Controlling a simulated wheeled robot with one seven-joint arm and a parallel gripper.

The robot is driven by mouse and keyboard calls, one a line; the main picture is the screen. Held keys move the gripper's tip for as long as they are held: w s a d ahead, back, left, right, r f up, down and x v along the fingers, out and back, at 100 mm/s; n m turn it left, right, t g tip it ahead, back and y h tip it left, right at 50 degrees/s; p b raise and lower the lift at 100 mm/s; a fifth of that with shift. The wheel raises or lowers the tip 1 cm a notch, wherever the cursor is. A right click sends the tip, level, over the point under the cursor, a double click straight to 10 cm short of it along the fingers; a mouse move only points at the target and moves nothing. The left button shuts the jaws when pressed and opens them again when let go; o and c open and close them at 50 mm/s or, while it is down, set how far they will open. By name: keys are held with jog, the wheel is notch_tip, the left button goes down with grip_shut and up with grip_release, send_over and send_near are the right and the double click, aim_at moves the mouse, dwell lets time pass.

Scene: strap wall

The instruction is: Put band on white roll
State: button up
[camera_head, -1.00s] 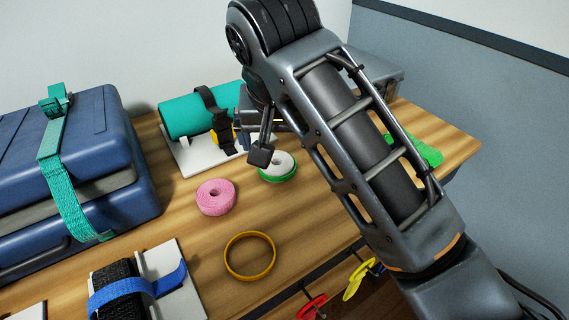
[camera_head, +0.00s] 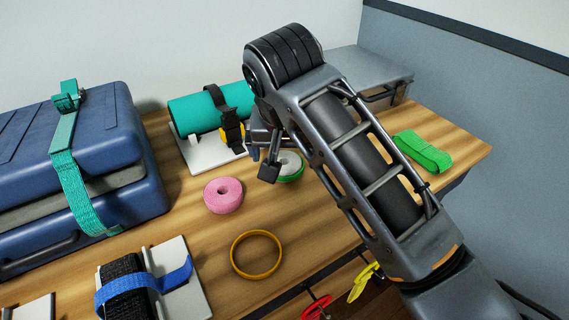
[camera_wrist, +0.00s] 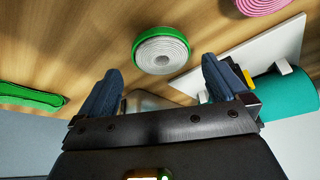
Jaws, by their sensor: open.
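A yellow-orange ring band (camera_head: 257,254) lies flat on the wooden table, in front of the pink roll. The white roll (camera_head: 291,162) with a green outer edge lies farther back, partly hidden by my gripper in the head view. In the wrist view the white roll (camera_wrist: 162,52) lies flat, just beyond the gap between the fingers; the yellow-orange band is not visible there. My gripper (camera_wrist: 160,85) is open and empty, its two dark fingers well apart. In the head view one fingertip shows beside the white roll, on its left.
A pink roll (camera_head: 223,195) lies left of the white roll. A teal cylinder (camera_head: 195,113) on a white stand is behind. A folded green strap (camera_head: 421,152) lies at right, a blue case (camera_head: 110,150) at left. Bare wood surrounds the band.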

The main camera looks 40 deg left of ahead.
aim_at(284, 162)
jog(key=x, duration=0.3)
jog(key=shift+a+f, duration=0.1)
jog(key=shift+c, duration=0.4)
jog(key=c, duration=0.9)
jog(key=shift+o, duration=0.2)
jog(key=r, duration=0.4)
jog(key=shift+w+d+r, duration=0.15)
jog(key=shift+d+r, duration=0.05)
jog(key=shift+r, duration=0.1)
jog(key=w+d+r, duration=0.6)
jog(key=d, duration=0.3)
jog(key=shift+w+r, duration=0.2)
jog(key=shift+w, duration=0.1)
